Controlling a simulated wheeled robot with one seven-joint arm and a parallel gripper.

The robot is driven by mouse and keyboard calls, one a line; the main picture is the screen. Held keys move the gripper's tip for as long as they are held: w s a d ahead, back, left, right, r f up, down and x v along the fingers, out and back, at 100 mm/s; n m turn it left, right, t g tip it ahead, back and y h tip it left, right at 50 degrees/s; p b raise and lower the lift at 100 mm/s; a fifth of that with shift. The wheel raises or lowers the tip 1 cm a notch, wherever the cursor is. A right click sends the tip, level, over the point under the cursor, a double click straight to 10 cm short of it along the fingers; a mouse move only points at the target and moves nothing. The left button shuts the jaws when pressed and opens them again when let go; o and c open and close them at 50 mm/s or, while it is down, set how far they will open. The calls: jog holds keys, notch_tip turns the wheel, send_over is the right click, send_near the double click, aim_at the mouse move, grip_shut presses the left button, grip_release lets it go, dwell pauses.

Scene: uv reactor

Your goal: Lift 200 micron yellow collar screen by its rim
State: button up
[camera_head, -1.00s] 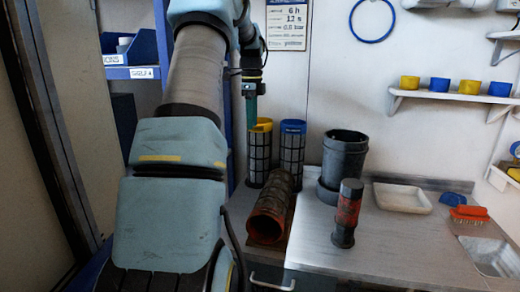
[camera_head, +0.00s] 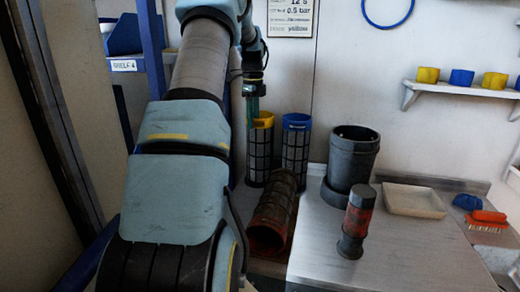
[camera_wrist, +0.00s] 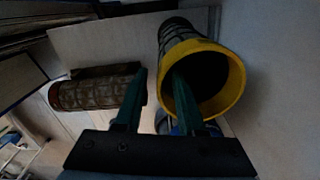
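The yellow collar screen (camera_head: 260,150) stands upright at the back of the worktop, a dark mesh cylinder with a yellow rim. A blue collar screen (camera_head: 295,148) stands just to its right. My gripper (camera_head: 253,118) is at the yellow collar's top, pointing down. In the wrist view, the green fingers of my gripper (camera_wrist: 159,74) are apart. One finger reaches over the opening inside the yellow collar (camera_wrist: 236,85), the other is outside it, with the near rim between them. I cannot tell whether either finger touches the rim. Nothing is held.
A rusty brown mesh cylinder (camera_head: 271,215) lies in front of the screens. A dark grey pot (camera_head: 352,160), a red-and-black cylinder (camera_head: 357,222), a white tray (camera_head: 413,202) and an orange brush (camera_head: 487,219) are to the right. A blue shelf post (camera_head: 153,50) stands at left.

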jog(key=p, duration=0.2)
send_over(260, 150)
jog(key=a, duration=0.2)
jog(key=shift+w+a+f, duration=0.1)
jog(key=shift+w+f, duration=0.05)
jog(key=shift+f, duration=1.15)
jog(key=shift+w+a+f, duration=0.1)
jog(key=shift+w+f, duration=0.05)
jog(key=shift+f, duration=1.1)
grip_shut()
